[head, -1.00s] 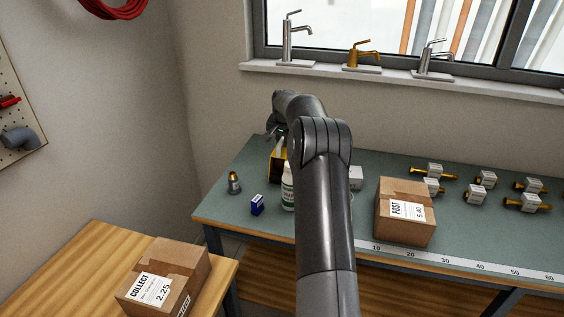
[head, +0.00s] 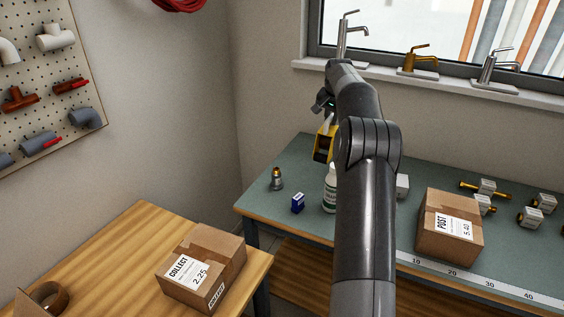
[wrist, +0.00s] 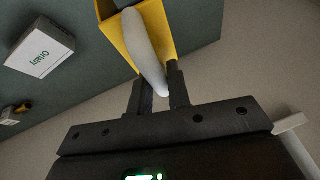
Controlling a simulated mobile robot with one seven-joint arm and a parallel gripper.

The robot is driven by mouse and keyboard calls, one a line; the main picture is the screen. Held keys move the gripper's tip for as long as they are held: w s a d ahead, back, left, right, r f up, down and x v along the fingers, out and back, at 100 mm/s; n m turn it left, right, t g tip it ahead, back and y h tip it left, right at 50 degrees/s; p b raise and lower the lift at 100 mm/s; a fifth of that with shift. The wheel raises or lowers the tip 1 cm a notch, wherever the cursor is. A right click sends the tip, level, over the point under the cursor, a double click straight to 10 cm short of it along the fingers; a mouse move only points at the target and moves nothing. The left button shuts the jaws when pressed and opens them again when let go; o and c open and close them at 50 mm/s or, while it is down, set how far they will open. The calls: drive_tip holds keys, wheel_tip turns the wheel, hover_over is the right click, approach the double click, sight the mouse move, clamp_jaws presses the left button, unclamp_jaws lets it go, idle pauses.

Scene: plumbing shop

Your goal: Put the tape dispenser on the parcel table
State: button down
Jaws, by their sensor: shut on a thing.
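The tape dispenser (head: 321,148) looks like a yellow body with a pale grey handle. My gripper (head: 327,116) is shut on the handle, above the back left part of the green bench, and the dispenser appears raised off the bench. In the wrist view, the handle of the dispenser (wrist: 145,45) is between the fingers of my gripper (wrist: 158,80); the far end of the yellow body is cut off. The wooden table (head: 128,245), which I take as the parcel table, is at lower left. My arm hides part of the bench.
On the wooden table are a COLLECT parcel (head: 208,268) and a brown tape roll (head: 50,298) by a cardboard flap; its middle left is clear. A gap separates the tables.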

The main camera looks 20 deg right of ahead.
drive_tip(key=shift+r, duration=0.35)
drive_tip(key=s+a+n+y, duration=0.25)
drive_tip(key=a+n, duration=0.25)
drive_tip(key=a, duration=1.7)
drive_tip(key=s+a+n+y, duration=0.1)
drive_tip(key=s+a+n, duration=0.35)
drive_tip(key=a, duration=1.75)
drive_tip(key=s+a+f+n+g+y, duration=0.1)
drive_tip(key=s+a+f+n, duration=0.15)
drive_tip(key=s+a, duration=0.7)
drive_tip(key=s+a+f+n+g+y, duration=0.1)
drive_tip(key=s+a+n, duration=0.3)
drive_tip(key=s+a, duration=0.5)
drive_tip(key=s+a+f+n+g+y, duration=0.1)
drive_tip(key=s+a+f+n, duration=0.15)
drive_tip(key=s+a, duration=0.7)
wheel_tip(320, 180, down, 10)
drive_tip(key=s+d, duration=0.1)
drive_tip(key=shift+d, duration=0.3)
drive_tip(key=shift+s, duration=0.1)
